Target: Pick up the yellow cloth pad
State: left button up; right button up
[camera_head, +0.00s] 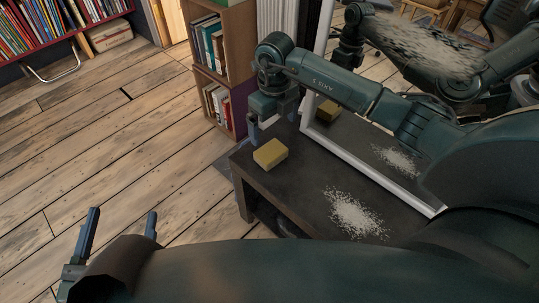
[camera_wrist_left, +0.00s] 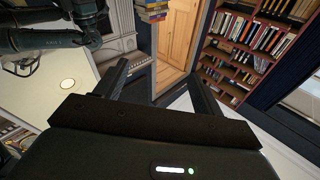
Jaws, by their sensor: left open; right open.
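The yellow cloth pad (camera_head: 270,153) lies flat on the dark low table (camera_head: 290,190), near its far left corner, in the head view. My right gripper (camera_head: 273,123) hangs just behind and above the pad, fingers pointing down and apart, with nothing seen between them. Whether it touches the pad I cannot tell. My left gripper (camera_head: 121,226) is open and empty at the lower left, over the wooden floor and away from the table. Its spread fingers also show in the left wrist view (camera_wrist_left: 162,88), where the pad is not seen.
A white-framed pane (camera_head: 365,166), apparently a mirror, stands on the table behind the pad and shows a second yellow pad (camera_head: 328,110). White grains (camera_head: 354,214) lie on the table. A small bookcase (camera_head: 226,70) stands beyond. The floor at left is clear.

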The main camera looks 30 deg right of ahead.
aim_at(271, 151)
notch_tip(271, 151, down, 6)
jog(key=shift+a+r+b, duration=0.1)
jog(key=shift+r+b, duration=0.15)
jog(key=shift+b, duration=0.5)
jog(key=f, duration=0.1)
jog(key=f+b, duration=0.1)
jog(key=f, duration=0.1)
jog(key=f+b, duration=0.1)
jog(key=f, duration=0.1)
jog(key=shift+a, duration=0.25)
jog(key=c, duration=1)
pick_arm(q)
jog(key=shift+w+d+f+n+h, duration=0.1)
jog(key=shift+w+d+n+h, duration=0.05)
jog(key=shift+d+n+h, duration=0.3)
jog(key=shift+a, duration=0.1)
pick_arm(e)
jog(key=shift+r, duration=0.1)
